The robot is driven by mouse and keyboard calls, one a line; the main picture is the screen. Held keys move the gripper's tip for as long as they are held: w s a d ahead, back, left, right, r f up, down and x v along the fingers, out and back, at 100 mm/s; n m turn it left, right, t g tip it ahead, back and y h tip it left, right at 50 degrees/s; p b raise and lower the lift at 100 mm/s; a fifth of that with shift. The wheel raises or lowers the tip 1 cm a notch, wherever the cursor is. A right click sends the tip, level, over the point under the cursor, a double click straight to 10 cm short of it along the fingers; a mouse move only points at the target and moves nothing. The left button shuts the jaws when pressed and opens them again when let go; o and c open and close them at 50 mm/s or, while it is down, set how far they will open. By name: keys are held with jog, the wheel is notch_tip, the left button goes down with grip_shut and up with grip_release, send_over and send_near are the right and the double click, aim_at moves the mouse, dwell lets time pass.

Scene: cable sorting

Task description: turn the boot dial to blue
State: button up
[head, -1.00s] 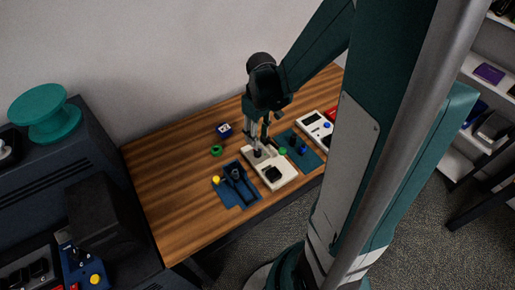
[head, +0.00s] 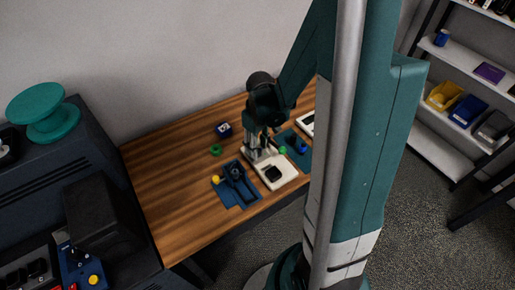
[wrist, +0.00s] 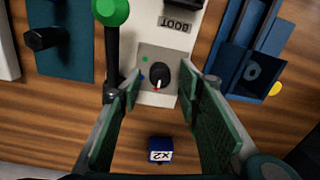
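The boot dial (wrist: 159,77) is a black round knob with a pale pointer line, on a grey plate at the end of the white panel (wrist: 187,50). A green dot and a blue dot show on the plate at its left, and a red mark shows at its lower side, where the pointer seems to aim. The "BOOT" label (wrist: 178,24) appears upside down. My gripper (wrist: 160,90) is open, its fingers on either side of the dial with visible gaps. In the head view my gripper (head: 253,147) hangs over the panel's far end and hides the dial.
A lever with a green ball (wrist: 112,11) stands close to my left finger. A blue tray (wrist: 245,55) lies right of the panel. A small blue "X2" block (wrist: 160,149) and a green ring (head: 215,149) lie on the wooden table (head: 165,185).

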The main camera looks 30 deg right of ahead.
jog(key=shift+f, duration=0.4)
jog(key=c, duration=0.9)
